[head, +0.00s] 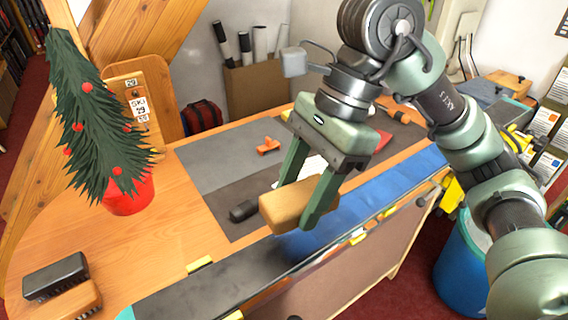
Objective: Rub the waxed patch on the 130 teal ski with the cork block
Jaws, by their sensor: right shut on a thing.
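My right gripper (294,206) is shut on a tan cork block (284,208). It holds the block at the back edge of a long ski, over the middle of the bench. I cannot tell whether the block touches the ski. The ski (205,290) lies base up along the bench's front edge, dark at the left and blue (385,193) at the right, with a teal bit at its left end. A slightly paler, hazy area shows on the dark base below the block; I cannot clearly make out the waxed patch. My left gripper is out of view.
Yellow clamps (199,264) sit along the ski. A black brush (56,276) and a potted tree (128,195) stand left. A blue bin (462,265) is at right.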

